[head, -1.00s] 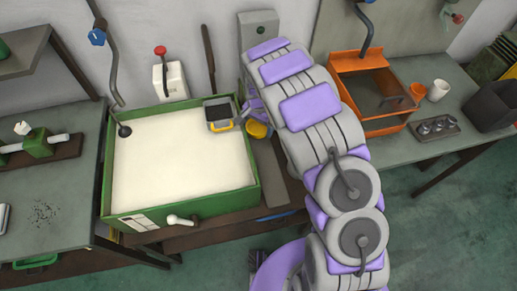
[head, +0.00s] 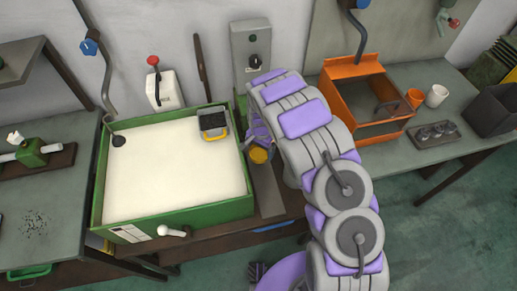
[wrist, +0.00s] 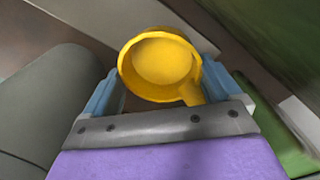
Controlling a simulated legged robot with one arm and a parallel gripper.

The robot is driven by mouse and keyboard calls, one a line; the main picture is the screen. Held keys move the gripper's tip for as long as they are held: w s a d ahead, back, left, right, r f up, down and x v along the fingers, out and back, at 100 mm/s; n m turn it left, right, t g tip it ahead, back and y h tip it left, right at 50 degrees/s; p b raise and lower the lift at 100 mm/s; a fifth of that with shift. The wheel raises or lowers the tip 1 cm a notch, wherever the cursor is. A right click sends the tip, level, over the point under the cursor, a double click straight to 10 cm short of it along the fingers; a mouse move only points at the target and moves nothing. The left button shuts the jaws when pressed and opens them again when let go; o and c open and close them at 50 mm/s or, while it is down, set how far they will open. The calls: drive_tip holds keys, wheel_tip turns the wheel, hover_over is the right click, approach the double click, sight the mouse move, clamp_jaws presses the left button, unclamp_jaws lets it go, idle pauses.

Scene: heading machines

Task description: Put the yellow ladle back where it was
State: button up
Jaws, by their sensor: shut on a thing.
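The yellow ladle (wrist: 163,63) is between the two blue fingers of my gripper (wrist: 152,88) in the wrist view. Its round bowl faces the camera and its short visible handle runs toward the gripper's base. In the head view the yellow ladle (head: 259,154) shows beside the right wall of the green tank, over the dark ledge. My gripper (head: 257,146) is shut on it there. The arm covers part of the gripper, and the far end of the ladle is hidden.
The green tank (head: 204,207) holds a pale surface, with a small dark tray with a yellow rim (head: 213,124) at its back right corner. A grey control box (head: 251,50) stands behind. An orange machine (head: 349,72) and cups (head: 436,95) are on the right bench (head: 450,160).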

drive_tip(key=shift+d+f, duration=0.2)
drive_tip(key=shift+d, duration=0.15)
drive_tip(key=shift+a+f, duration=0.2)
drive_tip(key=shift+a, duration=0.15)
drive_tip(key=o, duration=0.9)
drive_tip(key=shift+s+f, duration=0.1)
